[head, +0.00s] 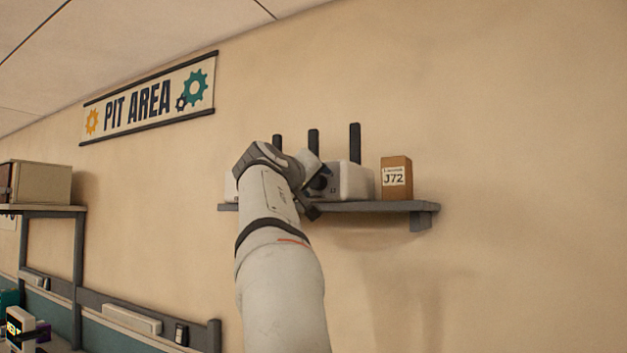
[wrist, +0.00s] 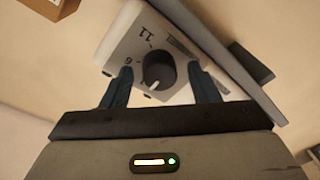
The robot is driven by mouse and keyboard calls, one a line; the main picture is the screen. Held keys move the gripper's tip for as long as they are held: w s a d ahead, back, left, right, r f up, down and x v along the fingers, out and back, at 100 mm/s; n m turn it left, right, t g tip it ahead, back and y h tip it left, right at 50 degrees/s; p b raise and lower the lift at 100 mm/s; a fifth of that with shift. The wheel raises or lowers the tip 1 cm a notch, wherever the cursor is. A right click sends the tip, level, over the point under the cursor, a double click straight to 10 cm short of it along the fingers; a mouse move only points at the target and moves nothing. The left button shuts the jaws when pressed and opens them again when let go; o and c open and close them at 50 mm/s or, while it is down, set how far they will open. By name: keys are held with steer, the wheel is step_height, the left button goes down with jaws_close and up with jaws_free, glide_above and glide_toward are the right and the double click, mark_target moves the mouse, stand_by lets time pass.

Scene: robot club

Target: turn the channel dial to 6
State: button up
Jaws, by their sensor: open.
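A white box with three dark antennas, a router by its look (head: 352,180), stands on a wall shelf. In the wrist view its white face (wrist: 122,38) carries a round dark dial (wrist: 159,69) with a white pointer mark at its lower edge. The numeral 11 and a numeral like 6 or 9 show beside the dial; the view is turned, so I cannot tell which. My gripper (wrist: 162,87) is open, with one blue-grey finger on each side of the dial and visible gaps between. In the head view my arm partly covers the router and gripper (head: 317,187).
The grey shelf (head: 385,207) runs under the router. A brown box labelled J72 (head: 397,176) stands just right of it, and shows at the top left in the wrist view (wrist: 52,8). The wall right of the shelf is bare. A rack with a beige case (head: 42,183) stands far left.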

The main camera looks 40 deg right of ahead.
steer(key=c, duration=0.9)
steer(key=shift+d, duration=0.15)
steer(key=shift+c, duration=0.3)
steer(key=shift+f+m+b, duration=0.35)
steer(key=shift+m+b, duration=0.6)
steer(key=shift+m, duration=0.05)
steer(key=m+b, duration=0.2)
steer(key=shift+m+h, duration=0.3)
steer(key=m+b, duration=0.2)
steer(key=m, duration=0.2)
steer(key=shift+w+m, duration=0.1)
steer(key=shift+m, duration=0.2)
steer(key=shift+m+g+h+b, duration=0.3)
steer(key=shift+m+b, duration=0.05)
steer(key=shift+m, duration=1.15)
